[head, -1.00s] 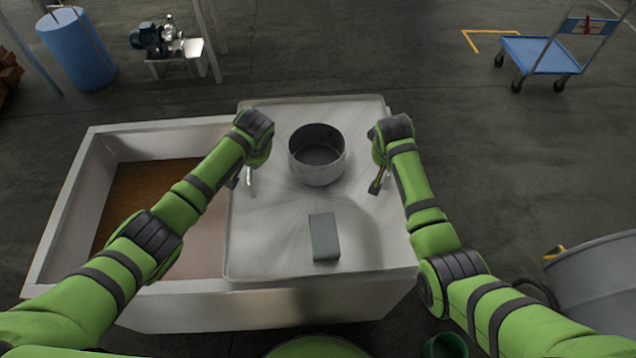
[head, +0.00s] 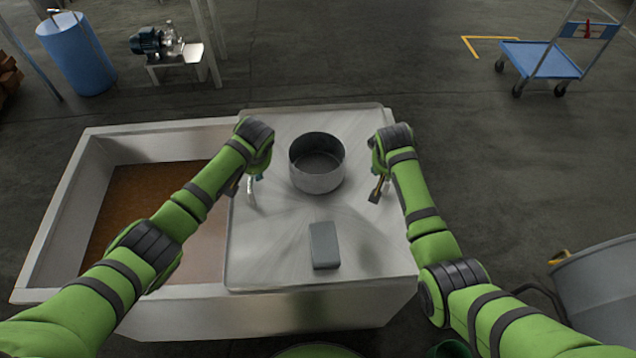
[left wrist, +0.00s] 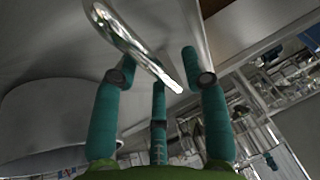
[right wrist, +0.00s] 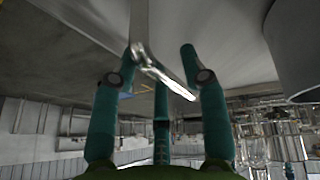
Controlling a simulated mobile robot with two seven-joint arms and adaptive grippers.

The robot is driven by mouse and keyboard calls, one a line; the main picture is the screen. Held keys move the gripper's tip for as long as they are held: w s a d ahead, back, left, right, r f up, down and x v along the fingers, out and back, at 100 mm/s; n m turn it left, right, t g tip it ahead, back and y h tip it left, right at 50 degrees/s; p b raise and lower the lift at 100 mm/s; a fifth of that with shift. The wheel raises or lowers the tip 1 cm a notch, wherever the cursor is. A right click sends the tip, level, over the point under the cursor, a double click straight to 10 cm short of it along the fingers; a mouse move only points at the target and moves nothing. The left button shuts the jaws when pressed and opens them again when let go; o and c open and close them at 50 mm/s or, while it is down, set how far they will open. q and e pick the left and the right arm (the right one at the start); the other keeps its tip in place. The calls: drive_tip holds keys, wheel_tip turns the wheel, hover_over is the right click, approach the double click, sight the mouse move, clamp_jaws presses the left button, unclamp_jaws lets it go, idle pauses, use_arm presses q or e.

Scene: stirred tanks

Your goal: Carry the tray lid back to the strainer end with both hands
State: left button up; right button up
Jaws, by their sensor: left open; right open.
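The flat metal tray lid (head: 275,260) lies over the right part of a long metal tray (head: 50,240). It has a chrome handle near each side edge. My left gripper (head: 247,187) is at the left handle; in the left wrist view this handle (left wrist: 133,45) passes in front of and between the open fingers (left wrist: 160,82). My right gripper (head: 379,190) is at the right handle; in the right wrist view the bar of this handle (right wrist: 165,76) crosses between the open fingers (right wrist: 155,70). Neither gripper is closed on its handle. I cannot tell which end has the strainer.
A round metal pot (head: 317,180) and a grey block (head: 324,246) sit on the lid. The tray's open left part shows a brown bottom (head: 150,215). A large grey drum (head: 600,290) stands at the right. A blue cart (head: 540,58) stands far off, with clear floor before it.

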drive_tip(key=shift+s+a+r, duration=0.1)
drive_tip(key=shift+s+r, duration=0.05)
drive_tip(key=shift+r, duration=0.25)
use_arm(q)
drive_tip(key=v, duration=1.2)
use_arm(e)
drive_tip(key=v, duration=1.1)
use_arm(q)
drive_tip(key=shift+a+f, duration=0.1)
use_arm(e)
drive_tip(key=shift+s, duration=0.15)
